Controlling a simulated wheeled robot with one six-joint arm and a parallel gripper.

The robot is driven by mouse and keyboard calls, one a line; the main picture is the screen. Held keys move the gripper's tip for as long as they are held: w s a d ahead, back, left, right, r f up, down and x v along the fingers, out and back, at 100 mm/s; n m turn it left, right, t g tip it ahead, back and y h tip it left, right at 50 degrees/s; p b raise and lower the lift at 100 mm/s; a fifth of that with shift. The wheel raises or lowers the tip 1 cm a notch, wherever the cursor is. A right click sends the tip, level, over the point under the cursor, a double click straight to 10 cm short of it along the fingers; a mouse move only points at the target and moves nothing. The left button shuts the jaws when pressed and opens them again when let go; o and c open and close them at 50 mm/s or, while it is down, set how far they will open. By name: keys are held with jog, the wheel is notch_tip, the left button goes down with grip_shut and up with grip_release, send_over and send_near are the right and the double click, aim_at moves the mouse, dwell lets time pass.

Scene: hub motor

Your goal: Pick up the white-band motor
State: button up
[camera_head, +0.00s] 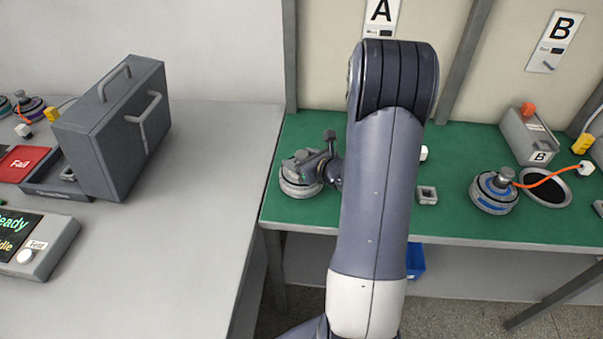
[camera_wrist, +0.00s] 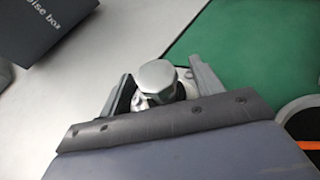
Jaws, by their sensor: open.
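The white-band motor (camera_head: 300,189) sits on the left part of the green bench mat, a pale band showing around its side. My gripper (camera_head: 316,163) is at the top of this motor, partly hidden by my arm. In the wrist view, the motor's grey hexagonal shaft top (camera_wrist: 155,76) stands between the two fingers of my gripper (camera_wrist: 163,86). The fingers are open, one on each side of it. Whether either finger touches the shaft cannot be told. The motor's lower body is hidden in the wrist view.
A blue-band motor (camera_head: 494,192) with an orange cable sits at the right, beside a round dark recess (camera_head: 546,188). A small grey block (camera_head: 427,195) lies right of my arm. The grey noise box (camera_head: 112,130) stands on the white table (camera_head: 215,190) at left.

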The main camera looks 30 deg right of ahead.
jog(key=shift+x, duration=0.85)
grip_shut()
dwell(0.3)
jog(key=shift+w+r, duration=0.1)
jog(key=shift+r, duration=0.15)
